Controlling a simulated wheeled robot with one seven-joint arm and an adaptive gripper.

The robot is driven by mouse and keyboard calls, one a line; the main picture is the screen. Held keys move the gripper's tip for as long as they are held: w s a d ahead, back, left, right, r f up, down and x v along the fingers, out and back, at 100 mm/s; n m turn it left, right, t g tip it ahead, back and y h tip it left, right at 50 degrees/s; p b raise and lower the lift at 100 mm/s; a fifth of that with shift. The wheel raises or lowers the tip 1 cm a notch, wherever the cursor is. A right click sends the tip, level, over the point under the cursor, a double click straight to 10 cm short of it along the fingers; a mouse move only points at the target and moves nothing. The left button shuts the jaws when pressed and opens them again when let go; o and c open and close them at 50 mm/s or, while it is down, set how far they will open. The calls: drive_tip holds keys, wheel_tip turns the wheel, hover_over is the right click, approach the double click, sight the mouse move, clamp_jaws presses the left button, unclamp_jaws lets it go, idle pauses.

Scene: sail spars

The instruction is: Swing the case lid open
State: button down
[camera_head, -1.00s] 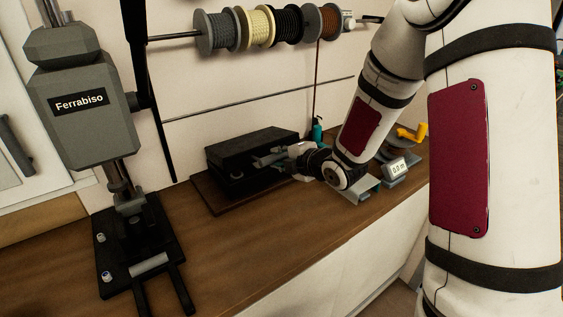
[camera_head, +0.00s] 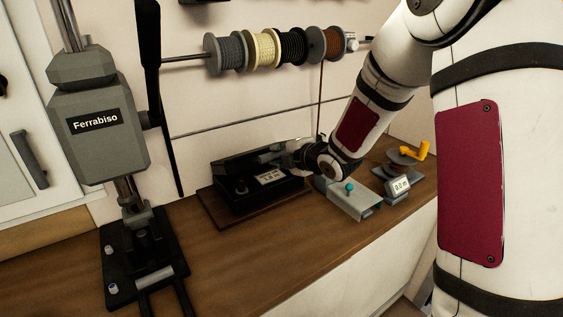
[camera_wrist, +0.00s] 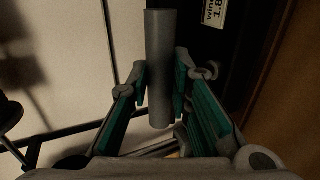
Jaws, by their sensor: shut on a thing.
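The black case (camera_head: 243,205) sits on a dark wooden board on the bench. Its lid (camera_head: 236,163) is tilted up, partly open, and a small lit display (camera_head: 270,177) shows inside. My gripper (camera_head: 274,152) is at the lid's right part. In the wrist view, the green-padded fingers of my gripper (camera_wrist: 160,88) are shut on a grey cylindrical handle (camera_wrist: 161,45). Part of the dark case and its white display (camera_wrist: 214,12) show behind it. In the head view my gripper covers part of the lid.
A grey press marked Ferrabiso (camera_head: 98,135) stands to the left. Line spools (camera_head: 290,47) hang on the wall above. A metal bracket with a teal knob (camera_head: 352,200), a small readout (camera_head: 398,188) and a yellow crank (camera_head: 412,151) stand to the right. The front bench is clear.

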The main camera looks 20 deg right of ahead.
drive_tip(key=shift+r, duration=0.15)
drive_tip(key=shift+w+a+r+p, duration=0.1)
drive_tip(key=shift+w+a+r, duration=0.1)
drive_tip(key=shift+w+r, duration=0.45)
drive_tip(key=shift+w+a+r+p, duration=0.1)
drive_tip(key=shift+w+a+r, duration=0.1)
drive_tip(key=shift+w+r, duration=0.45)
drive_tip(key=shift+w+a+r+p, duration=0.1)
drive_tip(key=shift+w+a+r, duration=0.1)
drive_tip(key=shift+w+r, duration=0.45)
drive_tip(key=shift+s+r, duration=0.15)
drive_tip(key=shift+r, duration=0.05)
drive_tip(key=shift+w+a+r, duration=0.25)
drive_tip(key=shift+w+r, duration=0.25)
drive_tip(key=shift+w, duration=0.2)
drive_tip(key=shift+w+a+r, duration=0.25)
drive_tip(key=shift+w+r, duration=0.3)
drive_tip(key=shift+w, duration=0.2)
drive_tip(key=shift+w+a+r, duration=0.25)
drive_tip(key=shift+w+r, duration=0.25)
drive_tip(key=shift+w, duration=0.2)
